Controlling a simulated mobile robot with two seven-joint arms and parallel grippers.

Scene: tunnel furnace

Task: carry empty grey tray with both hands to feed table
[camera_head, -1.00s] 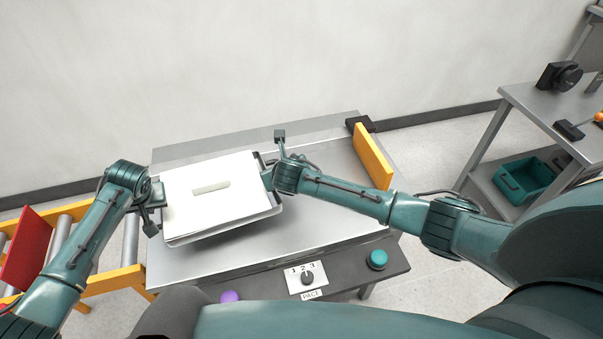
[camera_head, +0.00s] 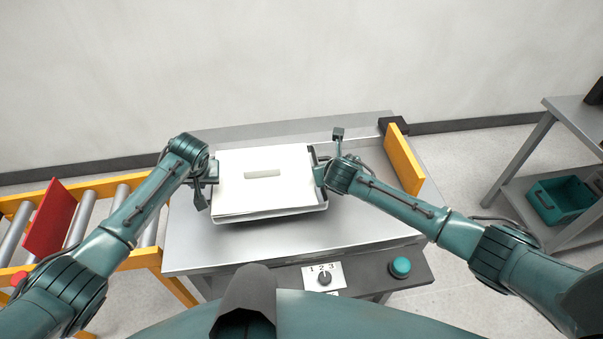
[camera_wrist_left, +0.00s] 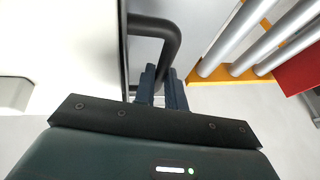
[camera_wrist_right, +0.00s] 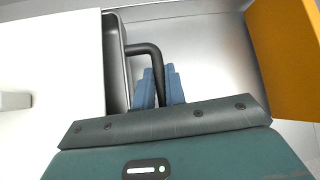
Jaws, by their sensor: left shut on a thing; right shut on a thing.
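The grey tray (camera_head: 322,206) is level between my two grippers, over the steel table. A white slab (camera_head: 262,196) with a raised bar on top covers most of it, so its inside is largely hidden. My left gripper (camera_head: 212,178) is shut on the tray's left handle; the dark handle bar (camera_wrist_left: 172,40) shows between the fingers in the left wrist view. My right gripper (camera_head: 320,174) is shut on the right handle, a dark bar (camera_wrist_right: 150,48) in the right wrist view. I cannot tell exactly how high the tray is above the table.
The steel table (camera_head: 200,245) has a yellow guard (camera_head: 404,158) at right and a front panel with a dial (camera_head: 324,278) and teal button (camera_head: 400,267). A roller conveyor (camera_head: 82,215) with a red plate (camera_head: 50,218) is at left. A shelf with a teal bin (camera_head: 562,198) stands right.

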